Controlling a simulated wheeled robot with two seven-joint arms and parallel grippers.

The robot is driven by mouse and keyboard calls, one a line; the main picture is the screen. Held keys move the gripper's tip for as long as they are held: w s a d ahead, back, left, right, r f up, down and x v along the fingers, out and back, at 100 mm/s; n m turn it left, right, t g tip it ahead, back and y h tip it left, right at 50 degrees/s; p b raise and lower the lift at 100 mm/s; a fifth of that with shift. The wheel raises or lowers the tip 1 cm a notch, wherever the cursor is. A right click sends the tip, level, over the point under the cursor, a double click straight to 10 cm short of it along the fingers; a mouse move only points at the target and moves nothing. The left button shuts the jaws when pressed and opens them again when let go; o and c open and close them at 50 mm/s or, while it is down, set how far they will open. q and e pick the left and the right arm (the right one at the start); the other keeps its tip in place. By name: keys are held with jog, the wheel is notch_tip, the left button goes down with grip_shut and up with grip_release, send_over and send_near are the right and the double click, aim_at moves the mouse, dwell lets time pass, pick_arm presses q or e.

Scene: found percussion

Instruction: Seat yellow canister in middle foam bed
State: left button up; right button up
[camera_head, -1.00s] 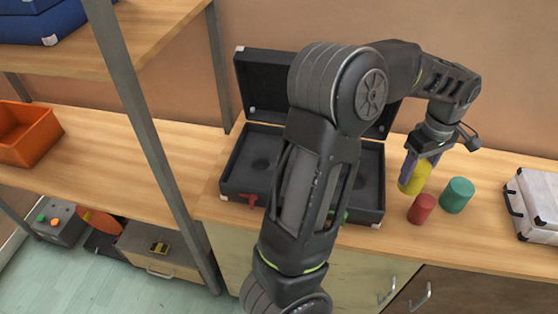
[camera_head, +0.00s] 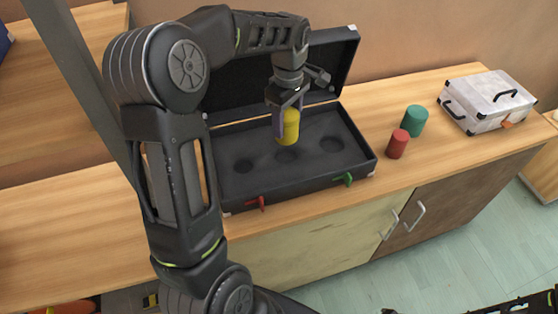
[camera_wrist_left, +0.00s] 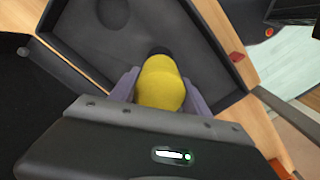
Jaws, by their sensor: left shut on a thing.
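The yellow canister (camera_head: 289,128) is upright in my left gripper (camera_head: 286,122), whose fingers are shut on its sides. It hangs over the open black case (camera_head: 345,184), just behind the middle foam bed (camera_head: 287,155), a round recess. A second recess (camera_head: 243,166) lies to its left and a third (camera_head: 331,144) to its right. All three beds look empty. In the left wrist view the yellow canister (camera_wrist_left: 160,84) sits between the fingers, with a dark recess partly hidden behind its end. My right gripper is not clearly seen.
A red canister (camera_head: 398,144) and a green canister (camera_head: 414,121) stand on the counter right of the case. A silver case (camera_head: 488,100) is farther right. The black case's raised lid (camera_head: 335,70) stands close behind my gripper.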

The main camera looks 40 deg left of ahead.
aim_at(286, 137)
pick_arm(q)
jog(key=shift+f, duration=3.15)
jog(key=shift+f+p, duration=0.35)
jog(key=shift+f, duration=1.5)
jog(key=shift+f, duration=0.1)
jog(key=shift+f, duration=0.15)
jog(key=o, duration=1.5)
jog(key=shift+r, duration=0.2)
